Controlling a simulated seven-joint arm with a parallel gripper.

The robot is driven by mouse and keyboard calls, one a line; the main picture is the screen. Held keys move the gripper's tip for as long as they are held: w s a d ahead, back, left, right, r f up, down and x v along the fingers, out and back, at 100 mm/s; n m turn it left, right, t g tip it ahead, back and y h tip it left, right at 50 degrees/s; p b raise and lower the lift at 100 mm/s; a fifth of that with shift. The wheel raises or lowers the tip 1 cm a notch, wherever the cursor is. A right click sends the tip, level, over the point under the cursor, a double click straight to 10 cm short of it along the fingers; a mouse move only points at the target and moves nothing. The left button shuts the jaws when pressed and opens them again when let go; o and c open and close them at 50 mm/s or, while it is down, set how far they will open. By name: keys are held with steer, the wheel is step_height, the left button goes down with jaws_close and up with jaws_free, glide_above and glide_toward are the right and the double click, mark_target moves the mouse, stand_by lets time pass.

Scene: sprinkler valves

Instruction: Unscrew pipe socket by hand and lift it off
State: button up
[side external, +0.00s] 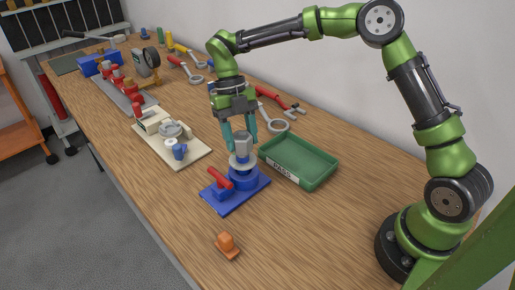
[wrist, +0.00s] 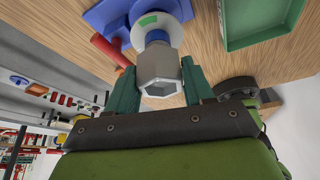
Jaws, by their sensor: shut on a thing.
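The pipe socket (side external: 243,144) is a grey hexagonal piece, upright above a round light flange (side external: 242,164) on a blue holder. My gripper (side external: 241,141) points down with its teal fingers on either side of the socket. In the wrist view the socket (wrist: 158,72) shows its open hexagonal end between both fingers, and my gripper (wrist: 160,85) is shut on it. A whitish and blue neck (wrist: 158,37) shows between socket and flange. I cannot tell whether the socket is still threaded on. The blue base plate (side external: 217,205) carries a red lever (side external: 216,177) beside the holder.
A green tray (side external: 300,160) labelled PASS stands close right of the fixture, empty. An orange block (side external: 227,246) lies in front. A cream board with parts (side external: 172,150) stands to the left. Wrenches and a red-handled tool lie behind. The table's front right is clear.

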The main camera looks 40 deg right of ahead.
steer(key=shift+r, duration=1.45)
